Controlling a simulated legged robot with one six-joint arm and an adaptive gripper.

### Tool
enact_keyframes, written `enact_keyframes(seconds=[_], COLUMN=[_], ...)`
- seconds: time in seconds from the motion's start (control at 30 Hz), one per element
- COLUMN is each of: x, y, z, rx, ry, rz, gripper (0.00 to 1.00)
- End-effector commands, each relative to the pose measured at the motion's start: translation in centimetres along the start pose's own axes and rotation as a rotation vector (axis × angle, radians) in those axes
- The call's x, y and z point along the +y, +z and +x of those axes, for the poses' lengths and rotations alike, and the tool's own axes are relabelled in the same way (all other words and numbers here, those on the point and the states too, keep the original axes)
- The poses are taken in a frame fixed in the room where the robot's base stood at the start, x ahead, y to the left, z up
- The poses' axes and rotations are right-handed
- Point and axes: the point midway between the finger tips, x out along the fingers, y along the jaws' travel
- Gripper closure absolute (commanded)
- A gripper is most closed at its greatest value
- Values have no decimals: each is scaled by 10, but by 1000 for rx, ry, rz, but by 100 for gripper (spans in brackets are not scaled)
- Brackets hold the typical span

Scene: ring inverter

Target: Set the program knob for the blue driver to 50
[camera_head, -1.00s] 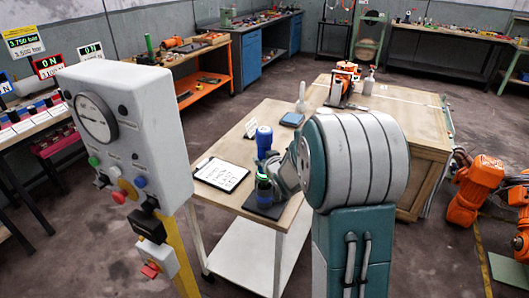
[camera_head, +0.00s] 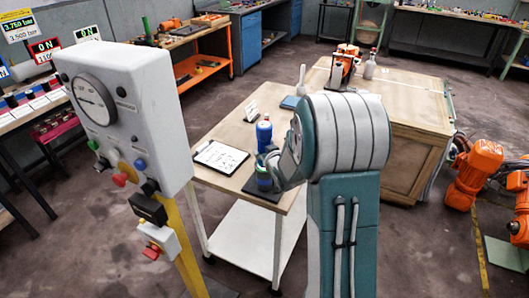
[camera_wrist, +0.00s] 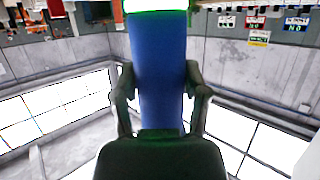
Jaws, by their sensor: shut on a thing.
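I cannot tell whether the driver touches the pad. No program knob or number for it can be made out.
A second blue object (camera_head: 264,132) stands just behind the driver. A clipboard (camera_head: 220,157) lies to its left on the table (camera_head: 222,128). A grey control panel (camera_head: 125,110) with a gauge and coloured buttons stands close at left. Orange robot arms (camera_head: 476,170) are at right.

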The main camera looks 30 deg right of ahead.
Motion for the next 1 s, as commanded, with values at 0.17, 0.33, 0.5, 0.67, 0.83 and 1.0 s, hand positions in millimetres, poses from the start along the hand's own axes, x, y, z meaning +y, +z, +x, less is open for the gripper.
enact_keyframes(seconds=[0.17,0.33,0.5,0.67,0.83,1.0], x=[0,0,0,0,0,1], y=[-1,0,1,1,4,2], z=[1,1,1,1,0,-20], rx=[5,5,3,1,-4,-1], ry=[0,0,0,0,0,2], rz=[-1,-1,0,0,0,1], gripper=[100,20,2,2,2,2])
